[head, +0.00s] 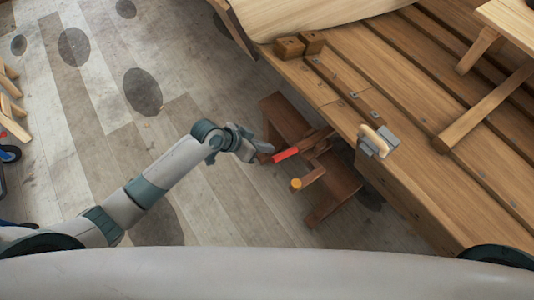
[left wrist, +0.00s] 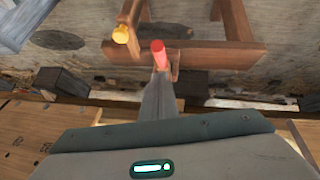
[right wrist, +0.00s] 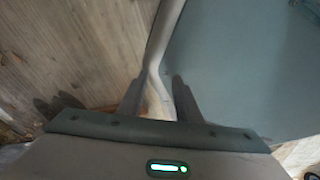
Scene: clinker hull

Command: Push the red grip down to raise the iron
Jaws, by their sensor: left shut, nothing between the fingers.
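The red grip (head: 286,154) is the end of a bar on a brown wooden stand (head: 332,187) on the floor beside the planked hull. My left gripper (head: 266,157) is shut and empty, its tips right at the grip's left end. In the left wrist view the grip (left wrist: 158,52) shows just beyond the shut fingertips (left wrist: 160,74); I cannot tell whether they touch. I cannot make out the iron for certain. In the right wrist view my right gripper (right wrist: 158,88) has its fingers apart; it does not show in the head view.
A yellow-orange knob (head: 296,184) stands on the stand near the grip. The planked hull (head: 440,110) fills the right, with wooden blocks (head: 290,47) and a pale-handled grey piece (head: 376,140) at its edge. The plank floor (head: 110,110) at left is mostly clear.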

